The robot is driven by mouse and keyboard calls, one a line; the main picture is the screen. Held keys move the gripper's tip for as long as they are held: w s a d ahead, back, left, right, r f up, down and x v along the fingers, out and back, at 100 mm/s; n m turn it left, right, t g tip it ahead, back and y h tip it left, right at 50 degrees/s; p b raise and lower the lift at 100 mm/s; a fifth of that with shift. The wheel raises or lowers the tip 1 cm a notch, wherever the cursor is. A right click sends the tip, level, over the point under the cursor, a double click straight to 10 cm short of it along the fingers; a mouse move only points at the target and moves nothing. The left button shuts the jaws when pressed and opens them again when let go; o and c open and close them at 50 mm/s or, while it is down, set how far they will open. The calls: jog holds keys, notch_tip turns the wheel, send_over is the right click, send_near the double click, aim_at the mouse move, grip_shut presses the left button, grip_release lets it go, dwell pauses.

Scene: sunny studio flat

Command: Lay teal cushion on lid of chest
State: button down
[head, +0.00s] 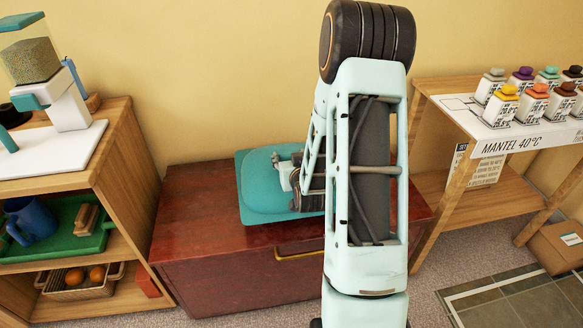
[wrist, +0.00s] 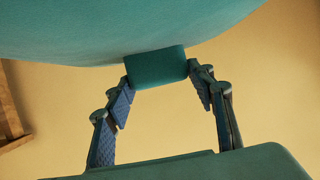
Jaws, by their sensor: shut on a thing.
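The teal cushion (head: 258,195) is over the lid of the dark red wooden chest (head: 195,212) in the head view, partly hidden by my arm. I cannot tell whether it touches the lid. My gripper (head: 292,182) is at the cushion, mostly hidden behind my arm. In the wrist view the cushion (wrist: 130,30) fills the top, and a small teal tab (wrist: 157,68) at its edge sits between the fingertips. My gripper (wrist: 163,80) is shut on this tab. The chest is not seen in the wrist view.
A wooden shelf (head: 120,165) with a white-and-teal grinder stands left of the chest. A wooden table (head: 440,112) with several capped jars stands right. A cardboard box (head: 557,246) and a tiled mat (head: 525,300) are on the floor. The yellow wall is close behind the chest.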

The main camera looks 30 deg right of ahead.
jog(key=shift+w+d+f, duration=0.15)
jog(key=shift+d+f, duration=0.05)
jog(key=shift+d, duration=0.05)
jog(key=shift+d+f+b, duration=0.15)
jog(key=shift+f+b, duration=0.5)
jog(key=shift+f, duration=1.05)
jog(key=shift+f, duration=0.2)
jog(key=c, duration=0.9)
grip_release()
jog(key=shift+r, duration=0.15)
